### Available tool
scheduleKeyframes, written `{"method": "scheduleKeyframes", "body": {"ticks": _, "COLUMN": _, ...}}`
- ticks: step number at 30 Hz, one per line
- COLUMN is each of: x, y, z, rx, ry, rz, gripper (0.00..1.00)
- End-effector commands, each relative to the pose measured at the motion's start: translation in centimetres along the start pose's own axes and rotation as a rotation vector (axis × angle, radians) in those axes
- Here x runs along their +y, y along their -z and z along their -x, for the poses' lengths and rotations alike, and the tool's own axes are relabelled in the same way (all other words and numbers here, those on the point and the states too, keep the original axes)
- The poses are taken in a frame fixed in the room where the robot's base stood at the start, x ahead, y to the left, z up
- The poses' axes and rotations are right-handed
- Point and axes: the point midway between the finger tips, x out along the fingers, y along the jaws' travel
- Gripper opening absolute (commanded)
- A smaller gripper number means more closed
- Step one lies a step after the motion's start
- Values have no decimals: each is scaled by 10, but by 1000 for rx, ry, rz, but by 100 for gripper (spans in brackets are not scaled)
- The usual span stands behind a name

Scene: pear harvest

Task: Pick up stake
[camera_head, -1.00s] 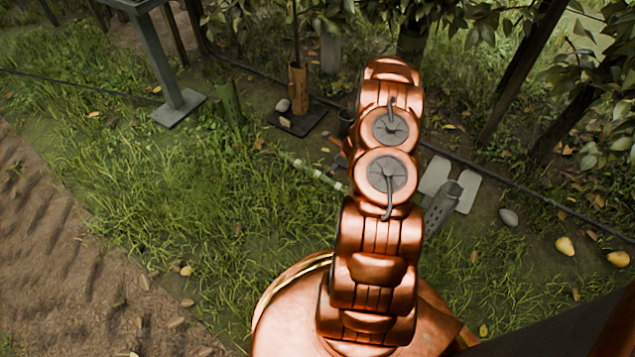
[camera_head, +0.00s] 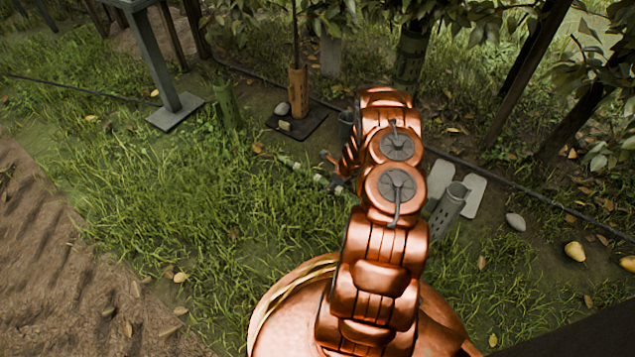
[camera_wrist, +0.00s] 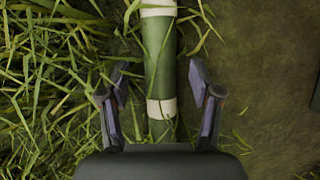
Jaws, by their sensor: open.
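The stake is a green rod with white bands, lying in the grass. In the wrist view the stake (camera_wrist: 158,72) runs from the top edge down between the fingers, its white-banded lower end close to the palm. In the head view the stake (camera_head: 297,166) shows as a thin pale strip left of my arm, partly covered by grass. My gripper (camera_wrist: 158,80) is open, with one finger on each side of the stake; contact and height gap cannot be told. In the head view the gripper is mostly hidden behind my arm.
Pears (camera_head: 574,251) lie at right. Open grass is at left.

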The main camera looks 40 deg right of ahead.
Motion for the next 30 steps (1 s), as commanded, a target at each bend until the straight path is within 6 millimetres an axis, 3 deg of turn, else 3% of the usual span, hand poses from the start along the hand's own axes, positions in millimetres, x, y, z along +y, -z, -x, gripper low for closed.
{"method": "scheduleKeyframes", "body": {"ticks": 11, "x": 0, "y": -1, "z": -7, "rx": -1, "ry": 0, "rz": 1, "gripper": 63}}
{"method": "scheduleKeyframes", "body": {"ticks": 27, "x": 0, "y": -1, "z": -7, "rx": -2, "ry": 0, "rz": 1, "gripper": 6}}
{"method": "scheduleKeyframes", "body": {"ticks": 30, "x": 0, "y": -1, "z": -7, "rx": -1, "ry": 0, "rz": 1, "gripper": 0}}
